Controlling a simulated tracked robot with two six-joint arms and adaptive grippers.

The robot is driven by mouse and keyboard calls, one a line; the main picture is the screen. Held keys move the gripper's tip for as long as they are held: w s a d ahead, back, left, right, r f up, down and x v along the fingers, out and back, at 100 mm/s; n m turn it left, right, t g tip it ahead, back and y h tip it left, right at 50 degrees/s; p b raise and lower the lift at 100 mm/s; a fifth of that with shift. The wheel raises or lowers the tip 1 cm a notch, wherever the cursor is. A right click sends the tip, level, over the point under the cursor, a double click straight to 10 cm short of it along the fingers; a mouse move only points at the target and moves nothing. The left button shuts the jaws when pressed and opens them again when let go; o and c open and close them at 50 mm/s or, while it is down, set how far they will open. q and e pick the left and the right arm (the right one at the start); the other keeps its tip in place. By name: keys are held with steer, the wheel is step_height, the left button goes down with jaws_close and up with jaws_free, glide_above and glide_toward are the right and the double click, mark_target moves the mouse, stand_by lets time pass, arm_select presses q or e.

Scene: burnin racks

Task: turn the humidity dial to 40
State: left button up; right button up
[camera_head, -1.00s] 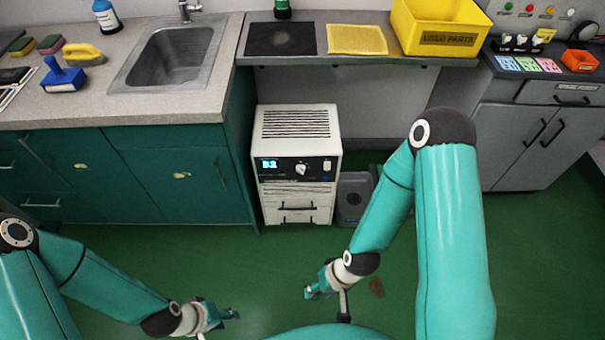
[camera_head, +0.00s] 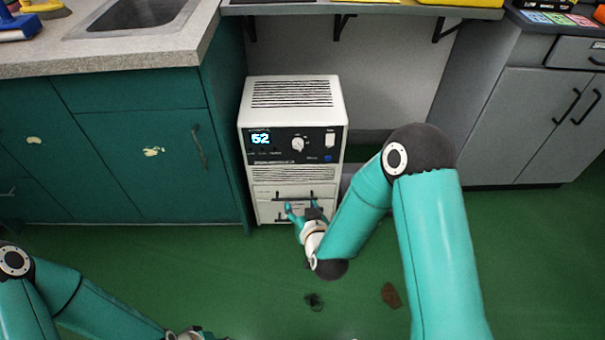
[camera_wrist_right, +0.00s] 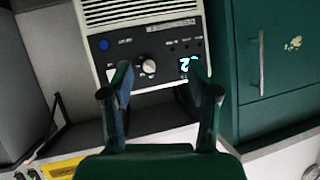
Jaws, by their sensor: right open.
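The humidity dial (camera_head: 298,144) is a small white round knob on the black panel of a white dehumidifier-like unit (camera_head: 293,90). The lit display (camera_head: 260,139) left of it seems to read 62 or 52. The dial also shows in the right wrist view (camera_wrist_right: 148,67), where the panel appears turned over. My right gripper (camera_head: 303,208) is open and empty, in front of the unit's lower drawers and below the dial. In the right wrist view, its spread fingers (camera_wrist_right: 158,82) flank the dial's direction without touching it. My left gripper (camera_head: 187,335) is mostly cut off at the bottom edge.
A white switch (camera_head: 329,140) and a blue button (camera_head: 328,159) are right of the dial. Green cabinets (camera_head: 140,165) stand close on the left. A grey shelf (camera_head: 380,10) overhangs behind the unit. The green floor (camera_head: 230,275) in front is mostly open.

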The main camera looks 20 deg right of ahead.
steer(key=w+d+t+h+b, duration=0.2)
steer(key=w+t+h+b, duration=0.15)
steer(key=b, duration=0.45)
arm_select(q)
step_height(320, 180, down, 16)
steer(key=b, duration=0.4)
steer(key=shift+r, duration=0.2)
arm_select(e)
steer(key=t, duration=0.2)
glide_toward(298, 149)
steer(key=shift+m+g, duration=0.25)
steer(key=shift+m, duration=0.15)
steer(key=x, duration=0.9)
steer(key=shift+r, duration=0.3)
